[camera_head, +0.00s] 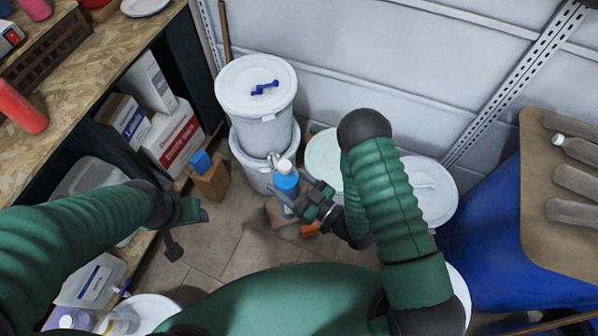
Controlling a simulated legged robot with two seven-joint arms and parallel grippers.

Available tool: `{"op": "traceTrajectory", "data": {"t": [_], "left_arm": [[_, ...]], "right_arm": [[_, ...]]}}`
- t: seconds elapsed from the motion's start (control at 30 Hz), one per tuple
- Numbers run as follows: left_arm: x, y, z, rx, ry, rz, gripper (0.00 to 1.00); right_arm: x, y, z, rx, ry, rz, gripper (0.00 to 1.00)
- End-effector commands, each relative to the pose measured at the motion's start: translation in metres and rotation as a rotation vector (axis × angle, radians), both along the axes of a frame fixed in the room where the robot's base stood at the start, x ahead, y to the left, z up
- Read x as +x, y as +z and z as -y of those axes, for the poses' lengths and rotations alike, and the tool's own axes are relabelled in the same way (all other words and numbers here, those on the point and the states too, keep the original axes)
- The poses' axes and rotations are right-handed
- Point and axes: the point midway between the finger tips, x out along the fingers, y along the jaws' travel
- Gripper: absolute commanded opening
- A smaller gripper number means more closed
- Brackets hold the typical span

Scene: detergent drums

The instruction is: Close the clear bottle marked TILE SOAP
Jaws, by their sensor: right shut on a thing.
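A bottle with blue contents (286,182) and a white top stands out near the middle of the view, in front of the stacked white drums. Any lettering on it is too small to read, and I cannot tell how its top is seated. My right gripper (292,204) is shut on this bottle from the right side, around its lower part, which the fingers partly hide. My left gripper (188,232) is at the left, empty, its fingers spread apart above the floor, well away from the bottle.
White lidded drums (256,90) are stacked by the wall, with a blue item on the upper lid. More lidded drums (428,190) stand behind my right arm. A wooden workbench (95,50) with boxes below lies left; a blue container (490,240) stands right. Tiled floor is partly clear.

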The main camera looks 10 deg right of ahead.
Motion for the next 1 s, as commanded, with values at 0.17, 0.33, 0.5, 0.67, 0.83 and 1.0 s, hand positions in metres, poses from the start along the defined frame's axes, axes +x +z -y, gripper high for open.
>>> {"op": "traceTrajectory", "data": {"t": [0.17,0.33,0.5,0.67,0.83,1.0], "left_arm": [[0.001,-0.007,0.000,0.000,-0.002,-0.002,0.55],[0.001,-0.027,0.000,0.001,-0.003,-0.002,0.55],[0.001,-0.055,0.000,0.001,-0.003,-0.002,0.55],[0.001,-0.089,0.000,0.001,-0.003,-0.002,0.55],[0.001,-0.130,0.000,0.001,-0.003,-0.002,0.55],[0.001,-0.162,0.000,0.001,-0.003,-0.002,0.55]], "right_arm": [[0.004,-0.005,0.003,0.002,-0.017,0.004,0.00],[0.021,-0.023,0.017,0.002,-0.084,0.004,0.00],[0.046,-0.047,0.041,0.002,-0.195,0.007,0.00],[0.074,-0.075,0.076,0.002,-0.336,0.008,0.00],[0.103,-0.106,0.123,0.003,-0.516,0.011,0.00],[0.122,-0.128,0.168,0.002,-0.676,0.013,0.00]]}}
